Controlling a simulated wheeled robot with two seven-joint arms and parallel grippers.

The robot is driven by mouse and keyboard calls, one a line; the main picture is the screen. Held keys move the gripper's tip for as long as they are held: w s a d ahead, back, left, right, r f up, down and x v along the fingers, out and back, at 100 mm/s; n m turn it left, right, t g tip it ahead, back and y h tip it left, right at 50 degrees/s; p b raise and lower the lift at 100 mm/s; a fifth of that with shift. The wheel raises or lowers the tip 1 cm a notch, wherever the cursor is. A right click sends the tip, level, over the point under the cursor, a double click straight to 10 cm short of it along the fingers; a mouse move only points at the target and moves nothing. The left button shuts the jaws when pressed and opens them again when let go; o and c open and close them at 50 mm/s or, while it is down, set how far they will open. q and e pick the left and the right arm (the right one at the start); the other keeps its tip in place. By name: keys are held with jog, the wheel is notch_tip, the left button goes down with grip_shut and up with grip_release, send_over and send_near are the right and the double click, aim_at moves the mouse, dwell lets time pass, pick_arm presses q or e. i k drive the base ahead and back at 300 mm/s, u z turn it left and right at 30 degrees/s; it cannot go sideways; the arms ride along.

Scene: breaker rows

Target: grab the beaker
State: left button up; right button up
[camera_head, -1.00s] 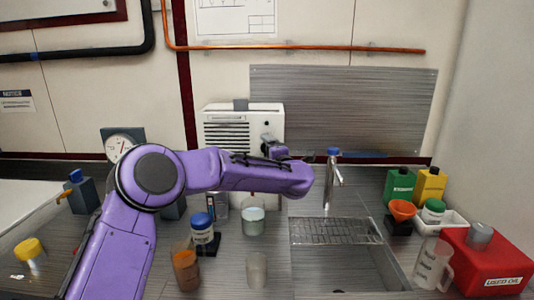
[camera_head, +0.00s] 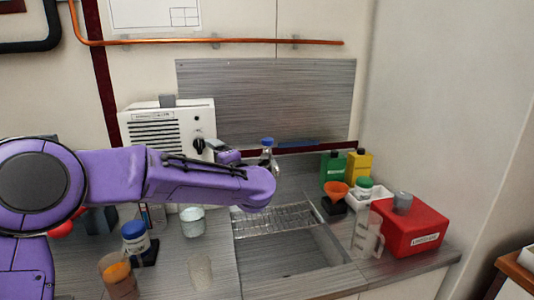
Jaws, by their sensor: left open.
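My left arm crosses the view from the left. Its wrist bends back, and the small left gripper (camera_head: 204,147) shows in front of the white box, its fingers hard to make out; it is open and appears empty. A glass beaker (camera_head: 192,222) with pale contents stands on the counter below my forearm, apart from the gripper. A small clear cup (camera_head: 200,272) stands nearer the front. A clear measuring jug (camera_head: 367,238) with a handle stands right of the sink. I cannot tell which vessel is the task's beaker. My right gripper is not in view.
A sink with a wire rack (camera_head: 275,218) lies in the middle, behind it a blue-topped tap (camera_head: 267,152). A red box (camera_head: 415,228), orange funnel (camera_head: 335,190) and green bottle (camera_head: 333,172) stand right. An amber vessel (camera_head: 118,280) and blue-lidded jar (camera_head: 135,238) stand left.

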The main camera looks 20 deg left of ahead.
aim_at(192, 218)
jog(key=k, duration=1)
